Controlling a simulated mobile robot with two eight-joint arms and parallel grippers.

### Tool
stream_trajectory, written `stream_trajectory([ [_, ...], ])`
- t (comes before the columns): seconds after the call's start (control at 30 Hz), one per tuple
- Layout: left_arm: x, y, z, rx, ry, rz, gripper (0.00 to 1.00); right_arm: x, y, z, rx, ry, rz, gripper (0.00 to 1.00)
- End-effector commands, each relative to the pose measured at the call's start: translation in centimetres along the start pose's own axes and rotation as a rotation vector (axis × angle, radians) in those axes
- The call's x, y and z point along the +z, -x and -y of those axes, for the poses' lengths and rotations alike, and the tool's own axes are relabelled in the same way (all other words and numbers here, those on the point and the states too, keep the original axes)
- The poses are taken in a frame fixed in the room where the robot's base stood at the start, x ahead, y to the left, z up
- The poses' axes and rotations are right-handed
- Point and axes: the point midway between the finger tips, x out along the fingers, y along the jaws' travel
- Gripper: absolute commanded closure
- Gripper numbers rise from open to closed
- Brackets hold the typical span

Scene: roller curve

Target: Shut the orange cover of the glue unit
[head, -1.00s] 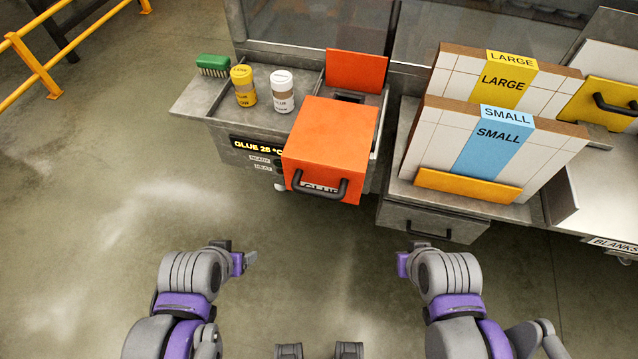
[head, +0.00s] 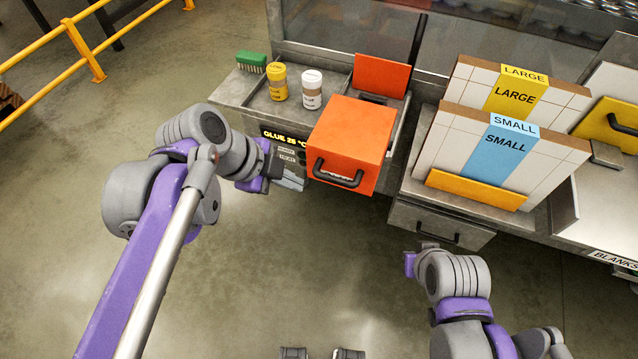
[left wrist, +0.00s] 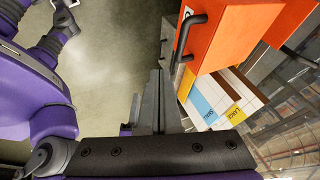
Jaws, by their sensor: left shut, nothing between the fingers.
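The glue unit's orange cover (head: 350,132) is a box-shaped part with a black handle (head: 338,174) on its front. It juts out past the unit's front edge, and a smaller upright orange panel (head: 381,76) stands behind it. In the left wrist view the orange cover (left wrist: 218,38) and its handle (left wrist: 186,42) are at upper right. My left gripper (head: 276,165) is left of the cover, in front of the glue display, apart from the handle. Its fingers (left wrist: 157,100) are shut and empty. My right gripper (head: 409,263) is low, below the drawer; its finger gap is unclear.
A green brush (head: 251,61), a yellow jar (head: 278,82) and a white jar (head: 312,89) stand on the unit's left shelf. To the right is a rack with the LARGE board (head: 515,95) and the SMALL board (head: 492,155). The floor in front is clear.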

Motion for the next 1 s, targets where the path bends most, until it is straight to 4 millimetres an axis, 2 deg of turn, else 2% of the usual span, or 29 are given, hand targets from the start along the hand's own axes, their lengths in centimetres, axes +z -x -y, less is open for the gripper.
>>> stream_trajectory([
  [0.17, -0.1, -1.7, 0.0, 0.003, -0.015, -0.005, 1.00, 0.2, -0.1, 0.0, 0.000, 0.000, 0.002, 1.00],
  [0.57, -0.1, -10.2, -0.1, 0.003, -0.013, -0.003, 1.00, 1.1, -0.8, 0.0, 0.000, 0.000, 0.010, 1.00],
  [0.8, 0.1, -11.7, 2.5, 0.000, -0.011, -0.002, 1.00, 0.7, -0.6, 0.0, 0.000, 0.000, 0.007, 1.00],
  [1.0, 0.2, -12.2, 3.2, 0.000, -0.010, -0.002, 1.00, 0.7, -0.5, 0.0, 0.000, 0.000, 0.007, 1.00],
])
